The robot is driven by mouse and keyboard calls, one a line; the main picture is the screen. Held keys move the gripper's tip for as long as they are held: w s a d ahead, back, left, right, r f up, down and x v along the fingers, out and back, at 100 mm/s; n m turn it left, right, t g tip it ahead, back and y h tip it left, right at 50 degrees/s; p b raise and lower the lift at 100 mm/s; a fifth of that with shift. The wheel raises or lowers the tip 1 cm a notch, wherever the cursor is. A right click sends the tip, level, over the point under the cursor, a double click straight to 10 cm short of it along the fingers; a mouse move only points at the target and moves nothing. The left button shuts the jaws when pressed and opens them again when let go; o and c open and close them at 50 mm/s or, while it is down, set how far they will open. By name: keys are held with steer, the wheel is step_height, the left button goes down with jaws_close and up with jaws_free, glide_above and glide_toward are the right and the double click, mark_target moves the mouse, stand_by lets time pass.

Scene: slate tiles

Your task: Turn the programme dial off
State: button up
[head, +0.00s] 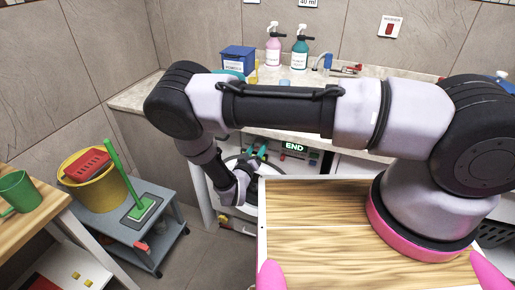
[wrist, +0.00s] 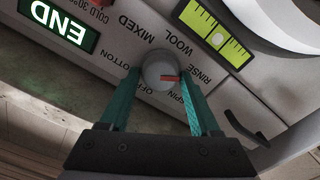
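The programme dial (wrist: 160,71) is a round pale knob with a red pointer mark, on the washing machine's light panel. Its mark points to the right, toward the RINSE and SPIN labels; I cannot tell which one exactly. COTTON, MIXED and WOOL are printed around it, and the OFF label is partly hidden. My gripper (wrist: 160,77) has teal fingers on either side of the dial, and both tips appear to touch its rim. In the head view my gripper (head: 258,153) is at the machine's front, and the dial is hidden there.
A green END display (wrist: 61,25) is lit beside the labels. In the head view, bottles (head: 300,50) and a blue box (head: 237,60) stand on the counter; a trolley (head: 130,215) stands left.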

steer(key=shift+n, duration=0.4)
steer(key=n, duration=0.5)
steer(key=shift+a+f+n, duration=0.1)
steer(key=shift+a+n, duration=0.05)
steer(key=shift+n, duration=0.15)
steer(key=n, duration=0.6)
steer(key=shift+f, duration=0.15)
steer(key=n, duration=0.5)
steer(key=shift+f+n, duration=0.15)
steer(key=shift+n, duration=0.25)
steer(key=n, duration=2.1)
steer(key=d+n, duration=0.1)
steer(key=n, duration=0.7)
steer(key=shift+s+n, duration=0.15)
steer(key=shift+n, duration=0.15)
